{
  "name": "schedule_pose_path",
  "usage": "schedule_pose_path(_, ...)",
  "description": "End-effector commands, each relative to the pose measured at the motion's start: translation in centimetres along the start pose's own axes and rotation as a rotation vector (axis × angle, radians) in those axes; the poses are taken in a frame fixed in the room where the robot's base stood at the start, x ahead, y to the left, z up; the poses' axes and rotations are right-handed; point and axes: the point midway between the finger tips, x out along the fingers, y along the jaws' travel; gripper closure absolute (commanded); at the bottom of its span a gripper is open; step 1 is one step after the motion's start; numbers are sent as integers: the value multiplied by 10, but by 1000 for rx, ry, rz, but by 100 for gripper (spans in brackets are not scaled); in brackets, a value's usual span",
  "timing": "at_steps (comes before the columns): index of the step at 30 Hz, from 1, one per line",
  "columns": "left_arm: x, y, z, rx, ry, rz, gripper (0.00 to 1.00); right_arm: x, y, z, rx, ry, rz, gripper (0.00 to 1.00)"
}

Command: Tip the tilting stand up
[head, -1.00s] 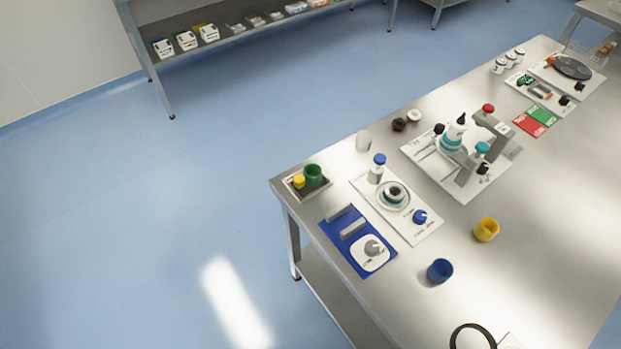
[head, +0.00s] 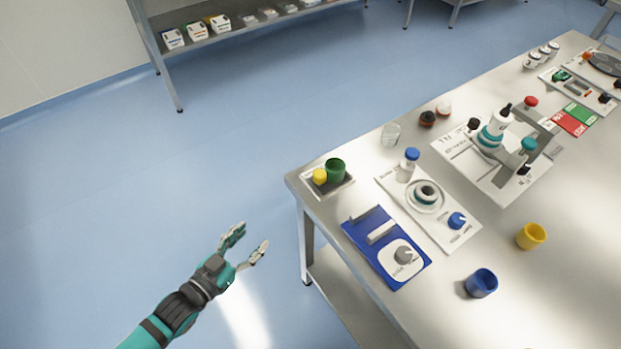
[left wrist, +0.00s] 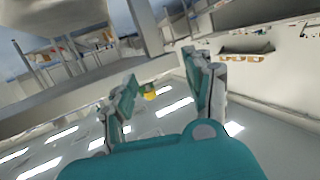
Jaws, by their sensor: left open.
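A grey and white stand with teal parts and a tilted white body (head: 492,135) sits on a white labelled board (head: 462,158) towards the back of the steel table. It looks like the tilting stand, but I cannot be sure. My left gripper (head: 248,243) is open and empty over the floor, left of the table and well away from the stand. Its two teal and grey fingers also show spread apart in the left wrist view (left wrist: 162,92). My right gripper is not in view.
On the table (head: 560,240) are a blue board (head: 362,248) with a white knob plate, a white board with a round dish (head: 425,195), a tray with green and yellow cups (head: 345,185), a blue cup (head: 481,283) and a yellow cup (head: 531,236). Open floor lies left of the table.

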Motion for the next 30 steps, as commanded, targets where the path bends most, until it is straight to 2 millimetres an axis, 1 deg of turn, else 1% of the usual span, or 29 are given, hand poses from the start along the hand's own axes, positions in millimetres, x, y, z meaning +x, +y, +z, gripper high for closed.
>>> schedule_pose_path(1, -1, 14, -23, 0, 66, 45, 47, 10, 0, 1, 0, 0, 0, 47)
schedule_pose_path(3, -5, 28, -53, -4, 134, 90, 47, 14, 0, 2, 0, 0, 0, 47)
schedule_pose_path(6, -11, 42, -79, -12, 193, 131, 47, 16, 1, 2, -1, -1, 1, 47)
schedule_pose_path(7, -12, 44, -83, -14, 202, 138, 47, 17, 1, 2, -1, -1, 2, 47)
schedule_pose_path(9, -10, 47, -89, -16, 215, 146, 47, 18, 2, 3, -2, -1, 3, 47)
schedule_pose_path(11, -6, 48, -91, -17, 219, 146, 47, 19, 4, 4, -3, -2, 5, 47)
schedule_pose_path(14, 8, 49, -94, -16, 220, 145, 47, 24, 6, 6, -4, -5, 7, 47)
schedule_pose_path(19, 42, 54, -101, -15, 222, 144, 47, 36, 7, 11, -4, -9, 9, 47)
schedule_pose_path(30, 119, 65, -116, -15, 219, 144, 47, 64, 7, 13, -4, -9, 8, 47)
